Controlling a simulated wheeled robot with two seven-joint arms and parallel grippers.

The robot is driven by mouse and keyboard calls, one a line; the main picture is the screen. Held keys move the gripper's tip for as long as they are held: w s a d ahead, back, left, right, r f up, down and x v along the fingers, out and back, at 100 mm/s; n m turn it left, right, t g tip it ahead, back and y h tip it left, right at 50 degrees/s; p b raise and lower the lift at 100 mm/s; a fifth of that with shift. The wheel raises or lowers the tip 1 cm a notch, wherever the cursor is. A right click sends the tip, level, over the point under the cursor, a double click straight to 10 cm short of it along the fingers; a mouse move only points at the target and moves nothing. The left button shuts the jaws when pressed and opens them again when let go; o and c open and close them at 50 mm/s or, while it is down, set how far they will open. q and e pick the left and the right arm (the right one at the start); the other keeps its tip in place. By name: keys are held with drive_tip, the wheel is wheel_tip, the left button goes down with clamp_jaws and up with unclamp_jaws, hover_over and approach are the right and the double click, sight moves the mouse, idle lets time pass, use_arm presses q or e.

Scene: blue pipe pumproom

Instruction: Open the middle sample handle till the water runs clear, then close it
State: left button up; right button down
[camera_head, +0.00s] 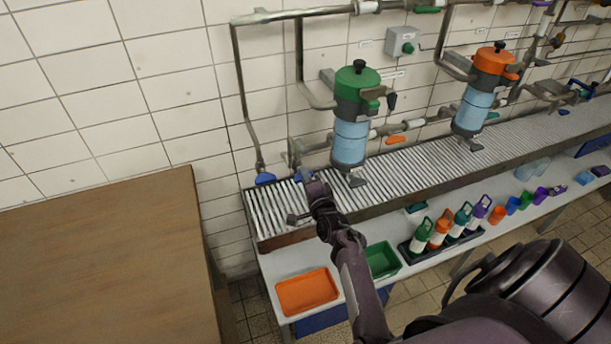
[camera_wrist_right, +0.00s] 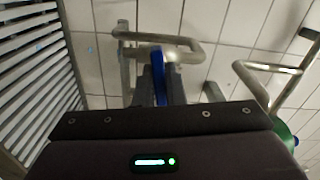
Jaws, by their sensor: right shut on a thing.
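A blue sample handle (camera_wrist_right: 159,78) stands between the dark fingers of my right gripper (camera_wrist_right: 160,92) in the right wrist view. The right gripper is shut on it. In the head view my right gripper (camera_head: 306,186) is over the left part of the slatted drain trough (camera_head: 420,185), and its body hides most of the held handle (camera_head: 303,174). Another blue handle (camera_head: 265,178) hangs on the pipe to the left, apart from the gripper. I cannot make out any water running or its colour. My left gripper is not in view.
A green-topped filter housing (camera_head: 350,141) and an orange-topped one (camera_head: 473,109) stand behind the trough. Below are an orange tray (camera_head: 307,291), a green tray (camera_head: 383,260) and a rack of several bottles (camera_head: 439,240). A wooden surface (camera_head: 100,270) fills the left.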

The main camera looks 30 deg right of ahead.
drive_tip(key=shift+f+m, duration=0.1)
drive_tip(key=shift+m, duration=1)
drive_tip(key=c, duration=1.5)
unclamp_jaws()
